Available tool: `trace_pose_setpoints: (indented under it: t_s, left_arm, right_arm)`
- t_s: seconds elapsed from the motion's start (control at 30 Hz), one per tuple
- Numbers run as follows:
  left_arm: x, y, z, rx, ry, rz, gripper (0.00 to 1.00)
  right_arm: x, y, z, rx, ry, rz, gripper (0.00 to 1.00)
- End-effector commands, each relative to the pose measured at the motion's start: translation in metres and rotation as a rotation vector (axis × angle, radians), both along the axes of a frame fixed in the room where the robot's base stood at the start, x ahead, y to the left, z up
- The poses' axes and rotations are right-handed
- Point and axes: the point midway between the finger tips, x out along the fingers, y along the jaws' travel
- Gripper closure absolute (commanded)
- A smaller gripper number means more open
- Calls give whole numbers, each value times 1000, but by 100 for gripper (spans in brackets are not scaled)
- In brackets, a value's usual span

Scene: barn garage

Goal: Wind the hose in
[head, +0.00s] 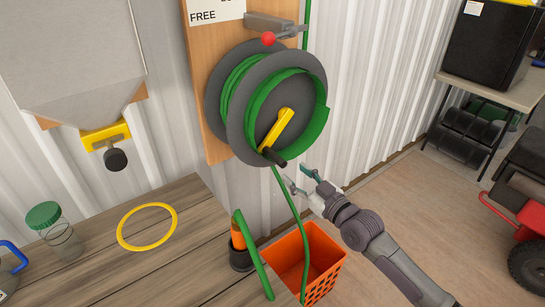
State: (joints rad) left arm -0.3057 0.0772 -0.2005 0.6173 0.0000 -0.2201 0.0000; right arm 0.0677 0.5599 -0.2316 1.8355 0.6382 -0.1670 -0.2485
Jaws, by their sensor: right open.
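A hose reel (237,98) with grey discs is fixed to a wooden board on the wall, with green hose (300,93) wound on it. Its yellow crank (281,129) ends in a black handle (273,157) at the lower part of the front disc. The hose hangs down from the reel (294,215) towards an orange crate (325,265). My right gripper (298,182) is open and empty, just below and to the right of the black handle, apart from it. My left gripper is not in view.
A wooden bench (185,205) at the lower left holds a yellow ring (124,237), a jar (62,236) and an orange-and-green tool-like object (239,240). A red knob (268,38) sits above the reel.

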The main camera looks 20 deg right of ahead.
Motion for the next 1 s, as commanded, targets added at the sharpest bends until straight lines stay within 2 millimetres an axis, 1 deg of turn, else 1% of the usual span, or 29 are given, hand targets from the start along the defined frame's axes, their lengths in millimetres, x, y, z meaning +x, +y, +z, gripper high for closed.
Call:
trace_pose_setpoints:
  t_s: [0.03,0.1,0.3,0.4,0.5,0.63,0.9,0.93,1.0]
  left_arm:
    - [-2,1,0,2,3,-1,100]
    - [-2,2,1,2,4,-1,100]
    - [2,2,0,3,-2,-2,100]
    - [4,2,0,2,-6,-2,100]
    - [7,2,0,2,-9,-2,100]
    - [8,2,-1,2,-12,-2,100]
    - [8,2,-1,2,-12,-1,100]
    - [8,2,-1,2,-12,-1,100]
    - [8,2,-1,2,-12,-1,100]
  right_arm:
    - [12,4,2,3,-2,0,50]
    - [27,9,2,2,-3,0,50]
    - [65,23,0,1,0,-1,50]
    - [79,28,0,0,0,-1,50]
    - [89,32,0,1,0,-1,50]
    - [96,35,0,-1,0,-1,50]
    - [97,35,-1,-1,0,-1,50]
    - [97,35,-1,-1,0,-1,52]
    - [97,35,-1,-2,1,-1,64]
